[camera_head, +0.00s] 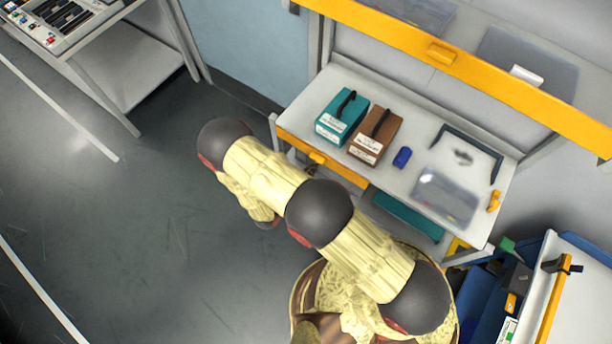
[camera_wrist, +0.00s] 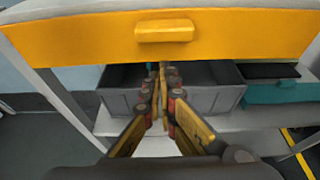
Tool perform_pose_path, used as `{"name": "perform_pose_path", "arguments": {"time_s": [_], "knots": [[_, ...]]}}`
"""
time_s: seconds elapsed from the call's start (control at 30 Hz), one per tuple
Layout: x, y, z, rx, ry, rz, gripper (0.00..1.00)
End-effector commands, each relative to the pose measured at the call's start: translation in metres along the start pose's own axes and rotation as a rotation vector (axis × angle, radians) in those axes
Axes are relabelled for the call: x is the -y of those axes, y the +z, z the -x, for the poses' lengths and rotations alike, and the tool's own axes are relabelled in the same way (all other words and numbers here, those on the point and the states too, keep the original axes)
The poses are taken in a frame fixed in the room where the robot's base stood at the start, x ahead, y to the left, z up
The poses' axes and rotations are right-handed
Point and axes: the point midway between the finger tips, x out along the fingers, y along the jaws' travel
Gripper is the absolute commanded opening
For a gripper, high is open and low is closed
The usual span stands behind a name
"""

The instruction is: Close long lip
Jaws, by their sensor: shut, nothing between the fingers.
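A long yellow lip (camera_wrist: 80,42) with a yellow handle (camera_wrist: 165,30) runs across the top of the wrist view, along a workbench front. In the head view the bench's yellow front (camera_head: 292,142) and its handle (camera_head: 317,157) show partly, with my arm in front. A second long yellow lip (camera_head: 500,88) with a handle (camera_head: 441,53) runs along the overhead shelf. I cannot tell which one the task names. My gripper (camera_wrist: 160,100) is shut and empty, pointing below the bench lip and its handle. My arm hides it in the head view.
Grey bins (camera_wrist: 122,100) and a teal box (camera_wrist: 275,92) sit under the bench lip. On the bench top (camera_head: 420,130) stand a teal case (camera_head: 335,125), a brown case (camera_head: 368,145), a blue item (camera_head: 402,157) and a clear tray (camera_head: 445,195). Open floor lies left.

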Motion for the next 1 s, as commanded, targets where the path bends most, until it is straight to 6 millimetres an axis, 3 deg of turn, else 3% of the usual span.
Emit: {"name": "perform_pose_path", "arguments": {"time_s": [0.2,0.67,1.0], "knots": [[0.000,0.020,0.007,0.000,0.000,0.000,0.00],[0.000,0.025,0.009,0.000,0.000,0.000,0.00],[-0.001,0.078,0.028,0.001,0.000,-0.003,0.00]]}}
